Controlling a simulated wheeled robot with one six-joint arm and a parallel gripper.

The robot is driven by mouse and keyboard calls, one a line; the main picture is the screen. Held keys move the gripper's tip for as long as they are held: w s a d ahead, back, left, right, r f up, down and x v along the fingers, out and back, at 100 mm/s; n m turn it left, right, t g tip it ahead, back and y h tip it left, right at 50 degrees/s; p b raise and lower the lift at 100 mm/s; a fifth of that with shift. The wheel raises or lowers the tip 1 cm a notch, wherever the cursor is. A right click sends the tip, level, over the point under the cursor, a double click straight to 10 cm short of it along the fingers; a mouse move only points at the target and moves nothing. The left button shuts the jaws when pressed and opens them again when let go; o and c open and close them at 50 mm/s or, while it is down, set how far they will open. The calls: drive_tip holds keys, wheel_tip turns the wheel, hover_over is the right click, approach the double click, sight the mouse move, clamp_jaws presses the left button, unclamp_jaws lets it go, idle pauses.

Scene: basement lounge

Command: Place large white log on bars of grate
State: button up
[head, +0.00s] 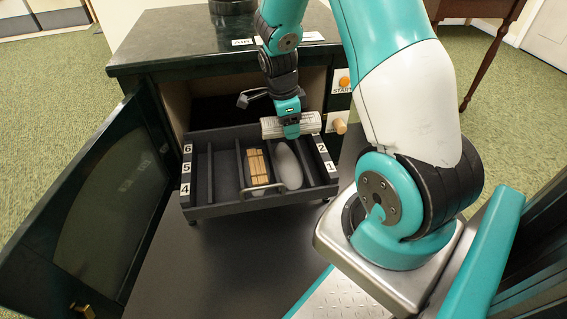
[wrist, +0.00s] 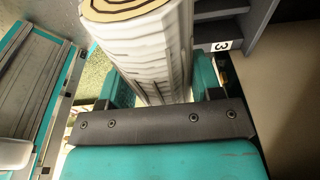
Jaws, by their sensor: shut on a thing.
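The large white log (head: 270,126) has pale bark with dark streaks. It lies roughly level, crosswise, above the back right part of the grate. My gripper (head: 291,132) is shut on it, reaching from above. In the wrist view the log (wrist: 150,48) sits between the two teal fingers of my gripper (wrist: 160,88), its ringed end toward the top. The grate (head: 215,209) is a dark pulled-out frame with bars and slots, numbered at its sides. I cannot tell whether the log touches the bars.
A tan wooden bundle (head: 257,172) and a smooth grey-white oval piece (head: 287,166) lie in the grate's slots. A looped metal handle (head: 263,188) is at its front. The stove door (head: 95,215) stands open at left.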

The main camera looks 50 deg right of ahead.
wheel_tip(320, 180, down, 12)
drive_tip(key=b, duration=0.4)
drive_tip(key=shift+w+a+f, duration=0.1)
drive_tip(key=shift+f, duration=0.1)
drive_tip(key=shift+f+b, duration=0.15)
drive_tip(key=shift+b, duration=0.15)
drive_tip(key=o, duration=1.1)
drive_tip(key=shift+c, duration=0.2)
